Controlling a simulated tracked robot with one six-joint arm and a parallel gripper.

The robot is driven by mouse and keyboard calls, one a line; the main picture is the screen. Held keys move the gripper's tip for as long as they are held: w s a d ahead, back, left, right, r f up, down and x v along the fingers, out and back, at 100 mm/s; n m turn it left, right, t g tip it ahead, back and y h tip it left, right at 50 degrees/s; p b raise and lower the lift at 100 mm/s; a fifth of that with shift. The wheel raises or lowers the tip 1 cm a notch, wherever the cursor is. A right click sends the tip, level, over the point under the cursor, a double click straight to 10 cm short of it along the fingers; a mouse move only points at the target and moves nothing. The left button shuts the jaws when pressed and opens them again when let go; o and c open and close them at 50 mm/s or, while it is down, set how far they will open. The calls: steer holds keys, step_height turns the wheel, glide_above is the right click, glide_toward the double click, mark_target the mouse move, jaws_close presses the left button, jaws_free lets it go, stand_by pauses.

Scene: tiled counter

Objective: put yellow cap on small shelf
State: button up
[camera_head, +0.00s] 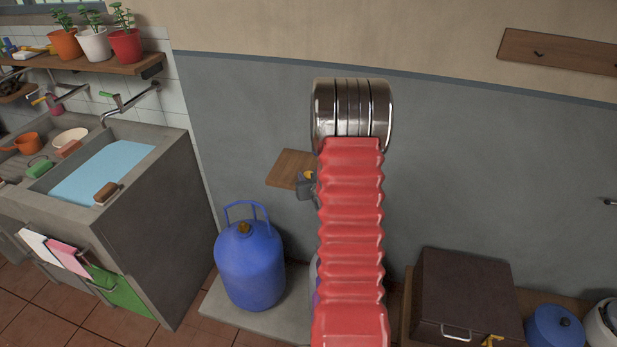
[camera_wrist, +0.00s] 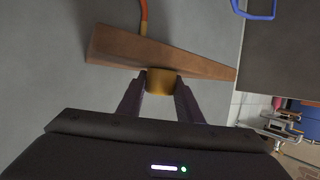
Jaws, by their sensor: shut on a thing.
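The small wooden shelf (camera_head: 286,166) is fixed to the grey wall, partly hidden behind my red arm. In the wrist view the shelf (camera_wrist: 120,48) lies just ahead of the fingertips. My gripper (camera_head: 307,188) is beside the shelf's right part and largely covered by my arm. In the wrist view my gripper (camera_wrist: 160,85) is shut on the yellow cap (camera_wrist: 161,80), held between the two dark fingers. The cap overlaps the shelf's edge in that view; I cannot tell whether it touches the shelf. The cap also shows as a small yellow patch (camera_head: 309,175) in the head view.
A blue gas cylinder (camera_head: 250,266) stands on a low slab below the shelf. A sink (camera_head: 150,225) is at the left. A dark brown case (camera_head: 466,285) and a blue pot (camera_head: 550,329) are at the lower right. An orange hose (camera_wrist: 144,17) shows beyond the shelf.

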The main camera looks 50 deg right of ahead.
steer(key=shift+f, duration=0.1)
steer(key=o, duration=1)
steer(key=shift+s+a, duration=0.1)
steer(key=shift+s, duration=0.05)
steer(key=v, duration=1.1)
steer(key=shift+s+a+r, duration=0.1)
steer(key=shift+s+r, duration=0.15)
steer(key=shift+r, duration=0.15)
